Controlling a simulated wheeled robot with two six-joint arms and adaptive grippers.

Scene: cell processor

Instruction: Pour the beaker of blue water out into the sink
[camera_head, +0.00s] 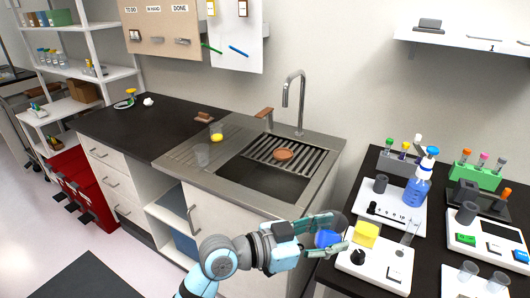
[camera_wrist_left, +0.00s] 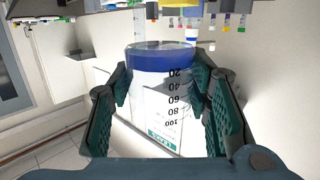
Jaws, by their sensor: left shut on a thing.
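My left gripper (camera_head: 331,232) comes in from the bottom, in front of the dark counter on the right. It is shut on a clear beaker with blue water (camera_head: 328,239). In the left wrist view, which is upside down, the beaker (camera_wrist_left: 158,100) stands between both green finger pads, with its scale marks showing. The blue water lies at the beaker's bottom, and the beaker looks about upright. The steel sink (camera_head: 262,178) is up and to the left of the gripper, apart from the beaker. My right gripper is not in view.
A tall faucet (camera_head: 290,100) stands behind the sink. A rack with a brown sponge-like item (camera_head: 283,154) spans part of the basin. A clear glass (camera_head: 202,155) stands on the drainboard. A yellow block (camera_head: 366,234) and a white device (camera_head: 375,268) are close right of the gripper.

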